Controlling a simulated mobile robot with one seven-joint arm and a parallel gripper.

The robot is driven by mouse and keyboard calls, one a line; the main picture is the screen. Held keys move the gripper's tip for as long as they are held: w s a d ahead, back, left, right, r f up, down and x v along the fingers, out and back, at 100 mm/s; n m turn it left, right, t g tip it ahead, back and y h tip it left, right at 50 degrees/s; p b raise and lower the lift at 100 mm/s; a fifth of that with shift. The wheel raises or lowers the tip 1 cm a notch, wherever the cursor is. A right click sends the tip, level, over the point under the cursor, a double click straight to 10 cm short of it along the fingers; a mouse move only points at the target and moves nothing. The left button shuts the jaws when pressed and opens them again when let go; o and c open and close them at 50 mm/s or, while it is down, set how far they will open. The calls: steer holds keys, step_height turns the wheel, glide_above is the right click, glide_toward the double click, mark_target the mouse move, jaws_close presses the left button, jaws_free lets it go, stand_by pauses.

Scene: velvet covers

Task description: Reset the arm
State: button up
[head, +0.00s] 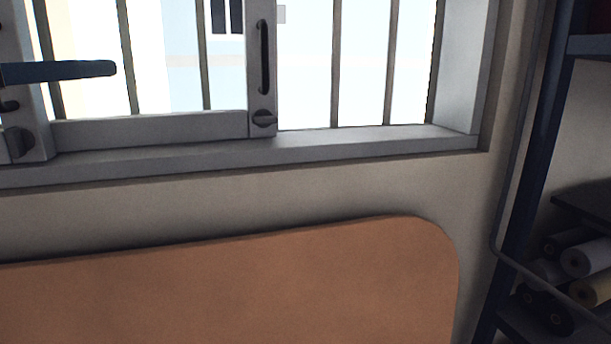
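My gripper does not show clearly anywhere in the head view. A dark blue, flat, round-ended bar (60,70) reaches in from the left edge, in front of the window. I cannot tell what it belongs to. No held object is in view.
A barred window (300,70) with a grey sill (300,151) spans the top. Below it is an orange-brown surface (250,290) with a rounded right corner, with nothing on its visible part. A dark blue shelf rack (530,170) at the right holds several rolls (585,258).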

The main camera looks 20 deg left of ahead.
steer(key=w+d+f+n+t+y, duration=0.3)
steer(key=w+d+y, duration=0.1)
steer(key=w+d, duration=1)
steer(key=s+d+r+t, duration=0.2)
steer(key=s+d+t, duration=0.1)
steer(key=s+d, duration=0.4)
steer(key=s+d+r+t+y, duration=0.1)
steer(key=s+d+r+t, duration=0.2)
steer(key=s+d, duration=0.4)
steer(key=d+t, duration=0.1)
steer(key=d, duration=0.6)
steer(key=shift+s+d+r, duration=0.2)
steer(key=shift+s, duration=0.2)
